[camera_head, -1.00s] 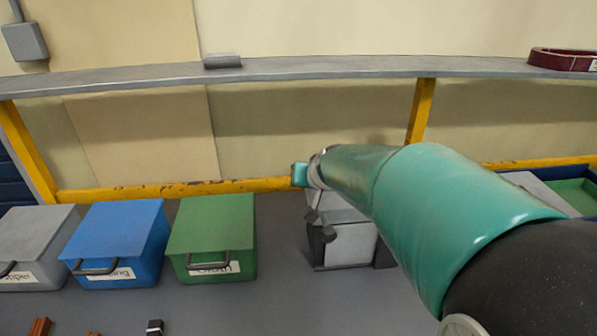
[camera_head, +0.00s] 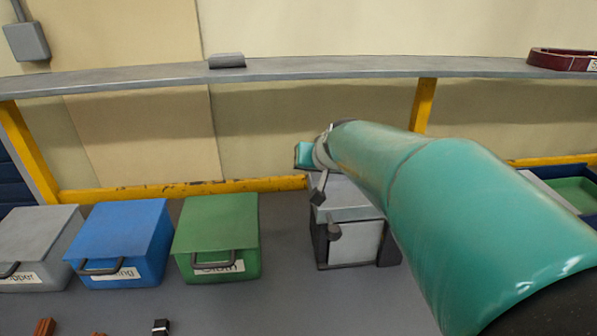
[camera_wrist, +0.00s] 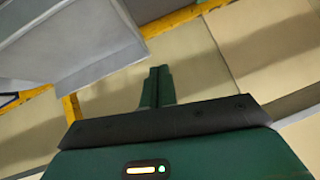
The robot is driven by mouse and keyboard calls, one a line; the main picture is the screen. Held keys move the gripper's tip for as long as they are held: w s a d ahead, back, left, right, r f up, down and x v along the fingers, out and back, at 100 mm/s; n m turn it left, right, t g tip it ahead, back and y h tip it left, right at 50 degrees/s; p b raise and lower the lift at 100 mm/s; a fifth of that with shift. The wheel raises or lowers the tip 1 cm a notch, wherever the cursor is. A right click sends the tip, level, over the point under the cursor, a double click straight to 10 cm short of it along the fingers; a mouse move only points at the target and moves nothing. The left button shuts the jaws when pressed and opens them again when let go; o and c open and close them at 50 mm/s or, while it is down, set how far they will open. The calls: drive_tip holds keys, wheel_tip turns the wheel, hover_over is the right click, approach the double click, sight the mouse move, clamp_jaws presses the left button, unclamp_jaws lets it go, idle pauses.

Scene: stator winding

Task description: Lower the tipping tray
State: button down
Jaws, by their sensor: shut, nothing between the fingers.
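A grey box-like unit with a pale front and dark side supports, likely the tipping tray (camera_head: 353,245), stands on the bench right of the green bin. Its top is partly covered by my teal arm. Small dark grey parts hang in front of its left side; I cannot tell if they are its handle or part of my wrist. In the wrist view my gripper (camera_wrist: 157,86) is shut and empty, its green fingers together against the wall behind. A large grey surface (camera_wrist: 75,40) fills that view's upper left, apart from the fingertips; it may be the tray unit.
Grey (camera_head: 35,240), blue (camera_head: 120,240) and green (camera_head: 217,235) lidded bins stand left of the unit. A grey shelf (camera_head: 300,70) on yellow posts runs behind. A blue-edged green tray (camera_head: 572,192) lies at right. Bench in front of the unit is clear.

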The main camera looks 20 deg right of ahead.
drive_tip(key=v, duration=0.8)
drive_tip(key=shift+a+r, duration=0.25)
drive_tip(key=shift+a, duration=0.15)
drive_tip(key=shift+w, duration=0.1)
drive_tip(key=s+a+f+n+g, duration=0.2)
drive_tip(key=s+a+f, duration=0.2)
drive_tip(key=s, duration=0.5)
drive_tip(key=s+a+f+n+g, duration=0.1)
drive_tip(key=s+a+f, duration=0.4)
drive_tip(key=s, duration=0.4)
drive_tip(key=shift+f+n+g, duration=0.4)
drive_tip(key=shift+f, duration=0.35)
drive_tip(key=shift+s+a, duration=0.1)
drive_tip(key=shift+a, duration=0.05)
